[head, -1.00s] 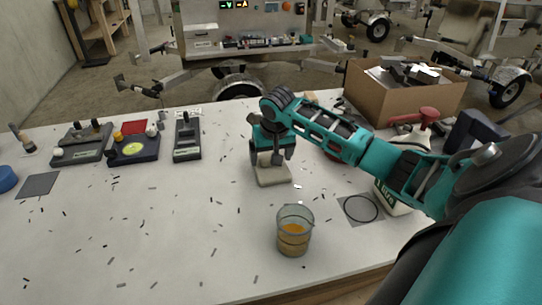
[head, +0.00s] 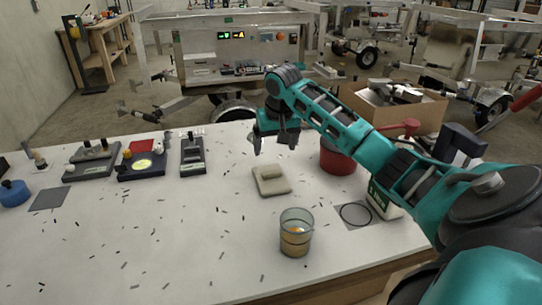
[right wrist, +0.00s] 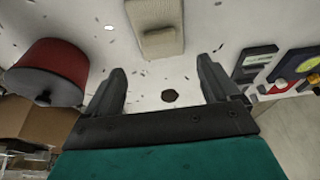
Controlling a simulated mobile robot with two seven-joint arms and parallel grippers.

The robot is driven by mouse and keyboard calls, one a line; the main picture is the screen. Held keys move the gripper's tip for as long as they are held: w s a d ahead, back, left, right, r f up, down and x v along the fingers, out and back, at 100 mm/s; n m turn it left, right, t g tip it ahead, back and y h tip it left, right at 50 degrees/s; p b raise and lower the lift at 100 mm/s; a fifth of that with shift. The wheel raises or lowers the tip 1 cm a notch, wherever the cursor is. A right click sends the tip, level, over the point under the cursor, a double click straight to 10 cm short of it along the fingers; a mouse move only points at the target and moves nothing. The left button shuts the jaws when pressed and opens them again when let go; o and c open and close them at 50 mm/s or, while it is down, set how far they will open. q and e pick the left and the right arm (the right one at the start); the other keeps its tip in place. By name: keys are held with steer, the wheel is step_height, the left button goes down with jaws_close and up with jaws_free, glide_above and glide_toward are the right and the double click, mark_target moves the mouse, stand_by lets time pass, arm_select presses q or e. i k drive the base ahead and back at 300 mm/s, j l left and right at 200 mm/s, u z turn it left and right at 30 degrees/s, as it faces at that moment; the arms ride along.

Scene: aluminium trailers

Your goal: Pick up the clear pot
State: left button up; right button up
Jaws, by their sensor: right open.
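The clear pot (head: 296,232) is a see-through cup with amber contents in its lower part. It stands upright near the front edge of the white table (head: 150,235) in the head view. My right gripper (head: 272,147) is open and empty, above the table behind a beige block (head: 271,180) and well behind the clear pot. The clear pot does not show there. My left gripper is not in view.
A red pot (head: 337,158) and a white bottle (head: 383,196) stand under and beside my right arm. A grey square with a black ring (head: 355,214) lies right of the clear pot. A cardboard box (head: 415,110) stands at the back right. The front left table is mostly clear.

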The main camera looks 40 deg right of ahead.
mark_target(296, 224)
steer(key=k+j, duration=0.35)
steer(key=j, duration=0.2)
steer(key=k+j, duration=0.4)
steer(key=j, duration=0.1)
